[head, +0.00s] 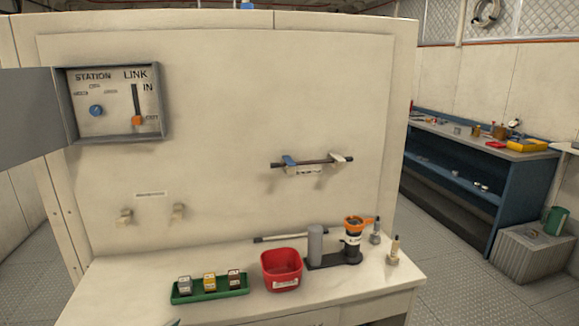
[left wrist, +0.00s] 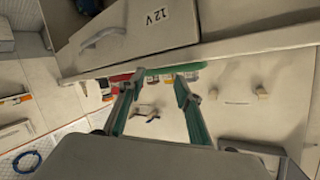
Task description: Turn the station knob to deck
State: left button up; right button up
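The station knob (head: 96,111) is a small round blue knob at the left of a recessed panel (head: 104,132) in the head view. Small labels sit around its upper side, too small to read; I cannot tell where the knob points. Beside it, an orange lever handle (head: 137,120) is at the bottom of the LINK slot, far from IN. The grey box door stands open to the left. In the left wrist view my left gripper (left wrist: 155,87) has its two teal fingers spread, with nothing held between them, well away from the panel. My right gripper is not in view.
The bench below holds a green tray (head: 210,296) with small jars, a red bin (head: 282,285) and a black-and-orange device (head: 353,240). A rail (head: 312,161) with blue and white clips and two pegs are on the wall. A blue workbench (head: 470,180) stands right.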

pick_arm(q)
jog(key=s+a+f+g+y, duration=0.7)
jog(key=s+a+f+y, duration=0.2)
jog(key=s+a+f, duration=0.65)
jog(key=w+d+f+n+t+h, duration=0.1)
jog(key=d+f+n+t+h, duration=0.2)
jog(key=d+f+h, duration=0.4)
jog(key=d+f, duration=0.6)
jog(key=d, duration=0.3)
jog(key=shift+w+d+f+h, duration=0.25)
jog(key=shift+w+d+h, duration=0.1)
jog(key=shift+d+h, duration=0.05)
